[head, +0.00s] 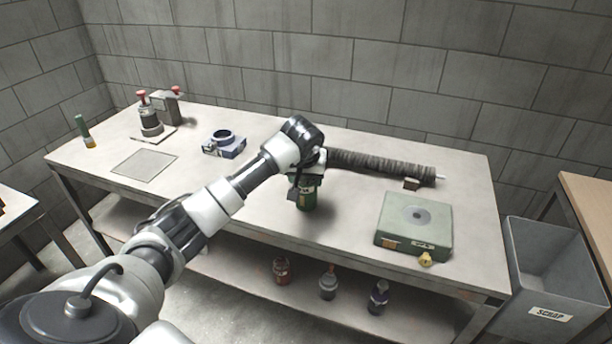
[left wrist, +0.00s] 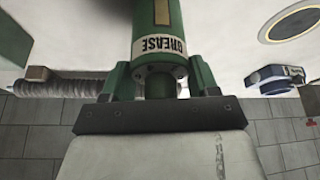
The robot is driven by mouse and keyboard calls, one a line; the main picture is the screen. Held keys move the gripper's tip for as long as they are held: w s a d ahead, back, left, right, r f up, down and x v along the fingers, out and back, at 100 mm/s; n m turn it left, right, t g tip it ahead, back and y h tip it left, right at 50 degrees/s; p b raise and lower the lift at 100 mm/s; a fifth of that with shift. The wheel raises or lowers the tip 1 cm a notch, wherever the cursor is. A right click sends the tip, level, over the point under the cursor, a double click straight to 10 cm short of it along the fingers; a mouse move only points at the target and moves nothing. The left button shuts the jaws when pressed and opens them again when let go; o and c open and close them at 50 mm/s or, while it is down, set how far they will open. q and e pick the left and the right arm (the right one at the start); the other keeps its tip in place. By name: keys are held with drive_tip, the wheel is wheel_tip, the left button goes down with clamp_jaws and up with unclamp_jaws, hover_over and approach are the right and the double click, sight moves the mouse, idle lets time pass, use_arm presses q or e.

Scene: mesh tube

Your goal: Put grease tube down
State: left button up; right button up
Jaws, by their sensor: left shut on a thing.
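The grease tube (head: 306,201) is green with a pale band, held upright near the front middle of the table (head: 255,210). In the left wrist view the tube (left wrist: 160,22) shows its GREASE label close up. My left gripper (head: 308,177) is shut on the tube's narrower end, with a green finger on each side of it, as the left wrist view also shows (left wrist: 160,83). I cannot tell whether the tube's lower end touches the table. My right gripper is not in view.
A dark ribbed mesh tube (head: 380,163) lies behind the gripper. A scrap bin (head: 548,265) stands beyond the right edge. The tabletop around the tube is clear.

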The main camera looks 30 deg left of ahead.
use_arm(q)
drive_tip(key=shift+f, duration=0.15)
drive_tip(key=o, duration=1.3)
drive_tip(key=shift+c, duration=0.2)
drive_tip(key=shift+s+r, duration=0.1)
drive_tip(key=shift+r, duration=0.55)
drive_tip(key=v, duration=1.1)
drive_tip(key=shift+s, duration=0.1)
